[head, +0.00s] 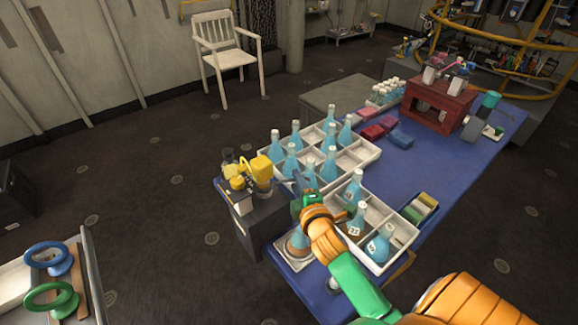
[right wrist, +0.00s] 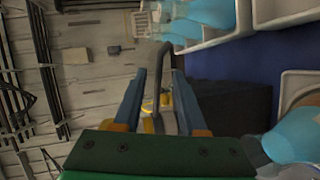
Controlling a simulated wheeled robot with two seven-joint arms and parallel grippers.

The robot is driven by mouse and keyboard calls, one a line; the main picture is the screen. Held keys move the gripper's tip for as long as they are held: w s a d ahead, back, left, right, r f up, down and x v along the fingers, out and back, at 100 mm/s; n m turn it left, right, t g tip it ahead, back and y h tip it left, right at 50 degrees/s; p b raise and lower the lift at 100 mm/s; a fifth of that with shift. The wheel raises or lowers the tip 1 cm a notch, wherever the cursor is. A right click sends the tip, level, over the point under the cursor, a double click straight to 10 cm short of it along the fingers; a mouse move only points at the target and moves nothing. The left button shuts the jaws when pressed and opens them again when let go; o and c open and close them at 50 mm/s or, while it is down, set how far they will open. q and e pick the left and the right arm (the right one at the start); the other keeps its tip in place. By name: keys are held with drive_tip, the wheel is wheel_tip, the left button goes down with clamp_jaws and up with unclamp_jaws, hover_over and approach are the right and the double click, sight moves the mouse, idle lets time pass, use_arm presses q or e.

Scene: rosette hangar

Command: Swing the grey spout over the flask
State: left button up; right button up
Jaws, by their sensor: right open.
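The grey spout (right wrist: 156,62) shows as a bent pipe in the right wrist view, between the fingers of my right gripper (right wrist: 158,85). The fingers stand apart on either side of it; I cannot tell whether either touches it. In the head view my right gripper (head: 307,196) is beside the dark grey box (head: 262,222) at the table's near left corner and covers much of the spout. A blue flask (head: 298,243) stands on a pale square plate (head: 297,262) below my right wrist, partly hidden by it. My left gripper is out of view.
White divided trays with several blue flasks stand close by; the nearer tray (head: 398,238) is right of my forearm. Yellow parts (head: 259,168) top the grey box. The blue table (head: 440,165) has clear room farther right. A cart with ring handles (head: 52,298) stands at lower left.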

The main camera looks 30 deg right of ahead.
drive_tip(key=x, duration=0.5)
drive_tip(key=shift+r, duration=0.1)
drive_tip(key=shift+c, duration=0.4)
drive_tip(key=shift+s, duration=0.1)
clamp_jaws()
idle(0.8)
